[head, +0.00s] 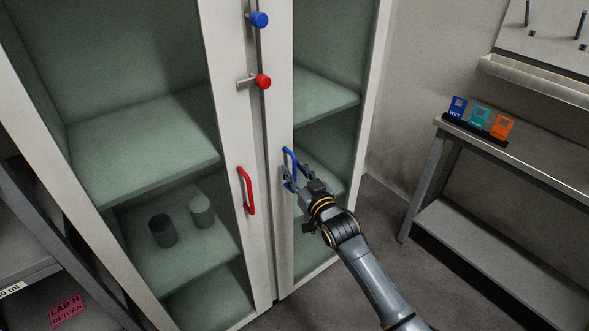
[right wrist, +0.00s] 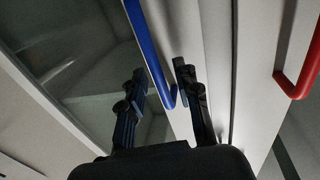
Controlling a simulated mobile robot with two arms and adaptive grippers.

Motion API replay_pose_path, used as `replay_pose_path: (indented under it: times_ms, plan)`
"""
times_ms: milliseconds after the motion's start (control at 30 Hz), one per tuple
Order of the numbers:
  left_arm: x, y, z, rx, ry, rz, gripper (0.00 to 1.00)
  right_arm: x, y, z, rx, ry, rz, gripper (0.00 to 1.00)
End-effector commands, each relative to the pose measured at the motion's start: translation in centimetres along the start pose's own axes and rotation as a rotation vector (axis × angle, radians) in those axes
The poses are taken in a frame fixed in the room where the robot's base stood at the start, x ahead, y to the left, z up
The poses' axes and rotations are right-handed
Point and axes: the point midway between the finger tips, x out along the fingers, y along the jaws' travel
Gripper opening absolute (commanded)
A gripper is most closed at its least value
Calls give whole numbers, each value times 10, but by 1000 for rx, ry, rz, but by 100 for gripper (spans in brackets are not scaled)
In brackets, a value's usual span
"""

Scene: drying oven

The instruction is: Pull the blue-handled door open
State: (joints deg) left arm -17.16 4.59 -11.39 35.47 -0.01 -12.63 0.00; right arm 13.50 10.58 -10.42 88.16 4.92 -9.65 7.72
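The cabinet's right-hand door (head: 286,245) has a white frame, a glass panel and an upright blue handle (head: 287,158). The door looks closed against the left-hand door (head: 238,150), which has a red handle (head: 246,191). My right gripper (head: 293,180) is at the lower part of the blue handle. In the right wrist view, the blue handle (right wrist: 150,48) runs between the two spread fingers of the right gripper (right wrist: 161,80), with its lower end near the right finger. I cannot tell whether a finger touches it. My left gripper is not in view.
A blue knob (head: 259,19) and a red knob (head: 263,81) stick out above the handles. Two cylinders (head: 202,211) stand behind the left glass. A bench (head: 470,142) with colored cards stands at right. Floor (head: 375,215) is clear between the cabinet and bench.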

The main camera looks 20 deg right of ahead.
Motion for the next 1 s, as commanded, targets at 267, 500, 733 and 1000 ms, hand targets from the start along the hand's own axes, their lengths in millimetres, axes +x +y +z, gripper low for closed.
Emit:
replay_pose_path:
  times_ms: [267, 500, 733, 1000]
  plan:
    - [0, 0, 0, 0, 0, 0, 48, 7, 0, 0, 0, 0, 0, 32]
    - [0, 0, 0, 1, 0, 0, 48, 6, 0, 0, 0, 0, 0, 6]
    - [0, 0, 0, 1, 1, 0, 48, 6, 0, 0, 0, 0, 0, 0]
    - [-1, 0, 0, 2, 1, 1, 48, 2, 2, 0, -3, -1, -13, 0]
